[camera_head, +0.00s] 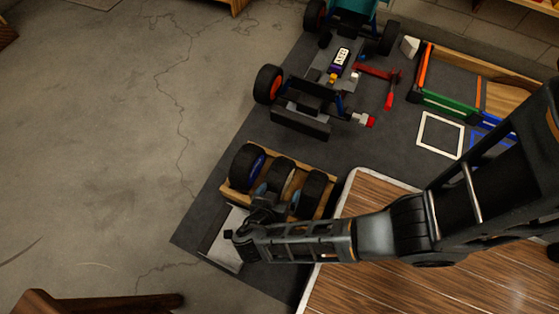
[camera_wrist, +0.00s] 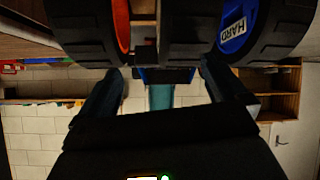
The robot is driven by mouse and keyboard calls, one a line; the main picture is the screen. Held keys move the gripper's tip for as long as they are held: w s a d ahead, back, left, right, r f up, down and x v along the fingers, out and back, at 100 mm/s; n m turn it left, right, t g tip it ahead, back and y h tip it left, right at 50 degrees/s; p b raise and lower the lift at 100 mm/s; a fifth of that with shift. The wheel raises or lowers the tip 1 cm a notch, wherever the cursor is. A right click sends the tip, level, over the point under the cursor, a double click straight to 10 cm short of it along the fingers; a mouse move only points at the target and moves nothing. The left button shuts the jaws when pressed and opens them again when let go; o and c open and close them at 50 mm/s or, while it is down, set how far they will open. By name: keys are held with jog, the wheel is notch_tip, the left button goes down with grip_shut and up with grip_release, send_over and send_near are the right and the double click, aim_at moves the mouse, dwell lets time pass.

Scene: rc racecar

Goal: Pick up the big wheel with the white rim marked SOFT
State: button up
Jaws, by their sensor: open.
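Three big black-tyred wheels stand upright in a wooden rack (camera_head: 228,190). The middle wheel (camera_head: 284,178) shows a pale rim in the head view; its marking cannot be read. It seems to be the middle tyre (camera_wrist: 188,30) in the wrist view, its rim almost hidden. My gripper (camera_head: 268,203) is at the rack's front, close to the middle wheel. In the wrist view my gripper (camera_wrist: 162,85) is open, its fingers apart with nothing clearly held between them. Contact with the wheel cannot be told.
A blue-rimmed wheel marked HARD (camera_wrist: 236,28) and a red-rimmed wheel (camera_wrist: 85,30) flank the middle one. A partly built car (camera_head: 320,90) and a red tool (camera_head: 388,84) lie beyond the rack. A wooden surface (camera_head: 400,285) is at right.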

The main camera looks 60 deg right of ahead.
aim_at(278, 173)
jog(key=w+m+h+b, duration=0.2)
jog(key=w, duration=0.1)
jog(key=shift+w+d+g, duration=0.15)
jog(key=shift+g, duration=0.15)
jog(key=shift+w+d+m, duration=0.1)
jog(key=shift+d+m, duration=0.05)
jog(key=shift+m, duration=0.15)
jog(key=x, duration=0.2)
jog(key=b+x, duration=0.1)
jog(key=x, duration=0.2)
jog(key=b+x, duration=0.1)
jog(key=x, duration=0.1)
jog(key=shift+d+r, duration=0.2)
jog(key=shift+d, duration=0.15)
jog(key=shift+h, duration=0.3)
jog(key=c, duration=1.8)
jog(key=shift+c, duration=0.2)
